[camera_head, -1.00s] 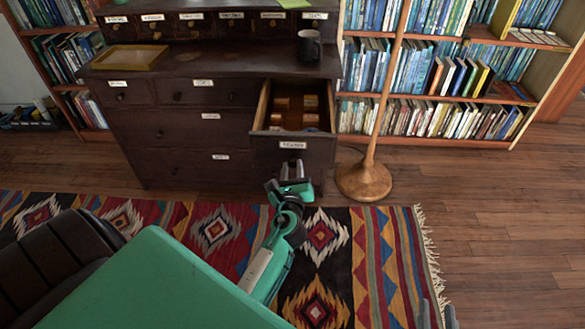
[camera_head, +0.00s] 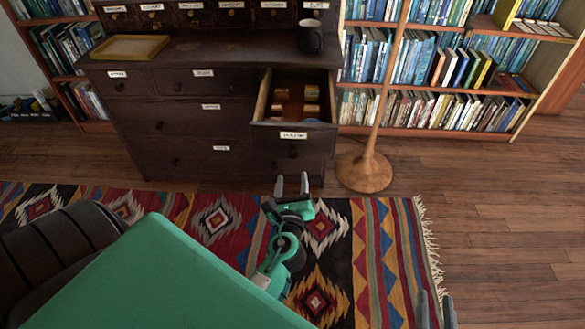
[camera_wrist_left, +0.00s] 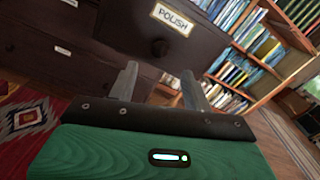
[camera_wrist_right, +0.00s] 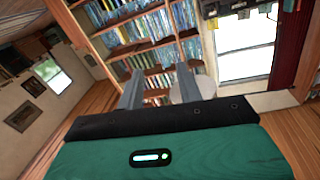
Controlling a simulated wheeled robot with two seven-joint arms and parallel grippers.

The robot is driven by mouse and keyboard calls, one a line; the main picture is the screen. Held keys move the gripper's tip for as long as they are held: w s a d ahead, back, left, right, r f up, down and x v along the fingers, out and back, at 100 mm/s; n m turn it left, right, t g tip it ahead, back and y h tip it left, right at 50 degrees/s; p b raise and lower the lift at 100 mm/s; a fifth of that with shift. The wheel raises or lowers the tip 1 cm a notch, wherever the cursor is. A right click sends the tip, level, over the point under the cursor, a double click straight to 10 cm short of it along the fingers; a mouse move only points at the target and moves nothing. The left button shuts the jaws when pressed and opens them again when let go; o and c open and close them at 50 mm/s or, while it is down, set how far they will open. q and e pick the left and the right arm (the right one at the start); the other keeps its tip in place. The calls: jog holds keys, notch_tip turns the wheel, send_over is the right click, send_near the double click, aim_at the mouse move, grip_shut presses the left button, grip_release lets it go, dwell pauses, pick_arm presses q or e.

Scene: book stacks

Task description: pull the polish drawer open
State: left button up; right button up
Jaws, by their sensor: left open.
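The polish drawer (camera_head: 270,141) is a dark wooden drawer at the right of the chest, pulled out with its inside showing. Its POLISH label also shows in the left wrist view (camera_wrist_left: 172,18), with a dark round knob (camera_wrist_left: 159,47) below it. My left gripper (camera_head: 291,182) is open and empty, in front of and below the drawer front. In the left wrist view the knob is beyond the spread fingertips, apart from them. My right gripper (camera_head: 436,308) is open and empty at the bottom right of the head view; its wrist view (camera_wrist_right: 160,85) faces distant shelves.
A black mug (camera_head: 310,38) and a yellow tray (camera_head: 128,47) stand on the chest (camera_head: 225,55). A wooden lamp stand (camera_head: 365,170) is close right of the drawer. Bookshelves line the back; the floor at right is clear.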

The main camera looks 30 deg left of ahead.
pick_arm(q)
jog(key=v, duration=0.5)
jog(key=shift+s+d, duration=0.2)
jog(key=shift+s, duration=0.1)
pick_arm(e)
jog(key=shift+w+d+r+t, duration=0.15)
jog(key=shift+w+r+t, duration=0.15)
jog(key=shift+r, duration=0.2)
jog(key=shift+w+d+r+t, duration=0.1)
jog(key=shift+w+r+t, duration=0.15)
jog(key=shift+r, duration=0.25)
jog(key=shift+s+f, duration=0.1)
jog(key=shift+s, duration=0.05)
